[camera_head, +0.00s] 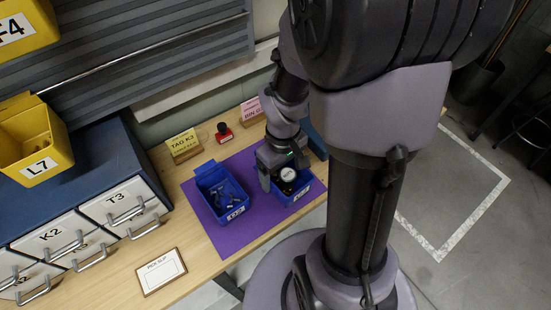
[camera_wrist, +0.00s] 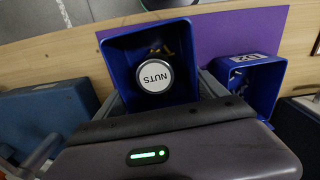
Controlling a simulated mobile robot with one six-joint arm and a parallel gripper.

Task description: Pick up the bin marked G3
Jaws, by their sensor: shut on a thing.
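A blue bin (camera_head: 300,193) stands on the purple mat, with a round white-topped thing in it. In the wrist view this bin (camera_wrist: 118,70) holds a round container marked NUTS (camera_wrist: 154,76) and a small brassy piece. Its front label is too small to read. My gripper (camera_head: 273,172) is at this bin's left back side and shut on it. Exactly where the fingers grip is partly hidden.
The purple mat (camera_head: 215,236) lies on a wooden bench. A yellow card (camera_head: 183,143), a red stamp-like thing (camera_head: 224,132) and a pink card (camera_head: 251,110) stand behind. A framed slip (camera_head: 160,272) lies at the front. Drawers (camera_head: 125,208) and a yellow bin (camera_head: 36,140) are left.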

